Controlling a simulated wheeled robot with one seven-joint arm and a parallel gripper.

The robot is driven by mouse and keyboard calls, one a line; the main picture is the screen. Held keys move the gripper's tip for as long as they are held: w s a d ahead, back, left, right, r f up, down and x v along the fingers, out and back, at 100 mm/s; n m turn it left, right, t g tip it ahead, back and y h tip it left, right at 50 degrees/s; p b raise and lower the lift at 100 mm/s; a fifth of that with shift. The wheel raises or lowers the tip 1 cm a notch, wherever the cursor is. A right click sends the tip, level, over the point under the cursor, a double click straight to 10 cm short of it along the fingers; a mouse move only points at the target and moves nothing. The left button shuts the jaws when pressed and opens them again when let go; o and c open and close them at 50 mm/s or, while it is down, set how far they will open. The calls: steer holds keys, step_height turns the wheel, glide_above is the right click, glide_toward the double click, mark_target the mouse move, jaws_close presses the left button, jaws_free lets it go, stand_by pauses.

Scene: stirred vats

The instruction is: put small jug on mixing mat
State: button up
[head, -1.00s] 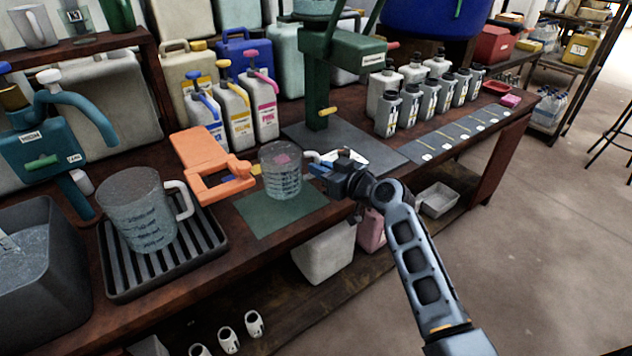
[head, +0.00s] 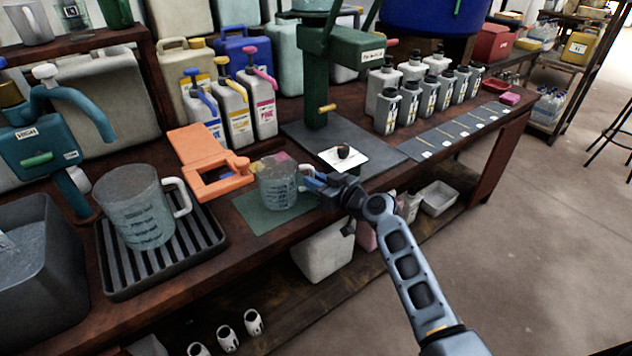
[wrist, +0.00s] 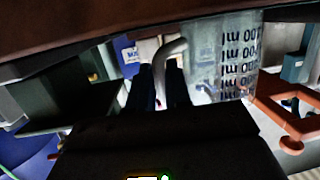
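The small jug (head: 277,187) is a clear measuring jug with dark markings. It is upright over the green mixing mat (head: 250,217), its base at or very close to the mat surface; I cannot tell if it fully rests there. My gripper (head: 315,182) is at the right side of the jug, its fingers on either side of the handle. In the wrist view, the jug's handle (wrist: 174,50) runs down between the two fingers (wrist: 160,85), which look closed on it. The jug's marked wall (wrist: 205,75) shows beside them.
An orange folding frame (head: 212,180) stands just left of the mat. A larger jug (head: 137,212) stands on a ribbed black tray (head: 160,275) further left. A white card (head: 343,158) with a dark lump lies behind my gripper. Pump bottles (head: 232,110) stand at the back.

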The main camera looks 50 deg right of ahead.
steer(key=o, duration=0.4)
steer(key=shift+c, duration=0.2)
steer(key=shift+r, duration=0.15)
steer(key=shift+s, duration=0.15)
steer(key=v, duration=1.2)
steer(key=s+a+f+m+g, duration=0.1)
steer(key=s+a+f, duration=0.2)
steer(key=s+a, duration=0.45)
steer(key=s+a+f+m+g, duration=0.15)
steer(key=s+a, duration=0.35)
steer(key=a, duration=0.6)
steer(key=s+a+r+n+t+y, duration=0.2)
steer(key=s+a+r+n, duration=0.2)
steer(key=s+a+r, duration=0.4)
steer(key=s+r+b, duration=0.1)
steer(key=s+r, duration=0.2)
steer(key=s, duration=0.3)
steer(key=shift+s+r+y, duration=0.2)
steer(key=shift+s+y, duration=0.15)
steer(key=shift+y, duration=0.05)
